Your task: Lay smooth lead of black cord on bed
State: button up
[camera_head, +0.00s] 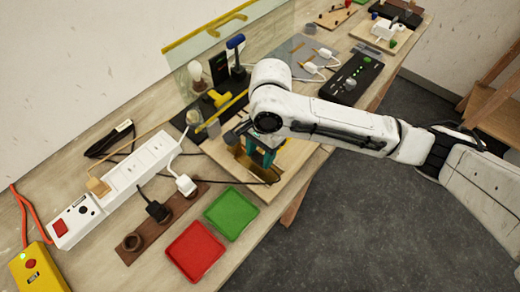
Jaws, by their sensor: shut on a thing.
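My gripper (260,157) is above a pale wooden board (294,172) on the bench, its teal fingers pointing down and shut. A thin black cord (232,182) passes low along the board's front left side and ends close to the fingers. The gripper seems to hold this cord, but the grip itself is hidden by the fingers and arm. A brass-coloured bed (243,166) shows on the board beside the fingers. A black plug (157,211) stands in a brown holder strip (185,208). Which lead is smooth cannot be told at this size.
A white power strip (140,166), white plug (186,184), red tray (195,250) and green tray (232,213) lie left and front. Behind stand a bulb (195,70) and blue-handled tool (236,45). A black box (352,78) sits beyond my arm. The bench edge drops to floor at right.

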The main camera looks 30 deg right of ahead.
jog(key=shift+f, duration=0.25)
dwell(0.4)
jog(key=shift+f, duration=0.45)
jog(key=shift+f+p, duration=0.3)
jog(key=shift+f, duration=0.3)
dwell(0.8)
jog(key=o, duration=1.1)
jog(key=shift+r, duration=0.1)
notch_tip(320, 180, up, 10)
jog(key=d, duration=0.1)
jog(key=shift+w+d+r, duration=0.25)
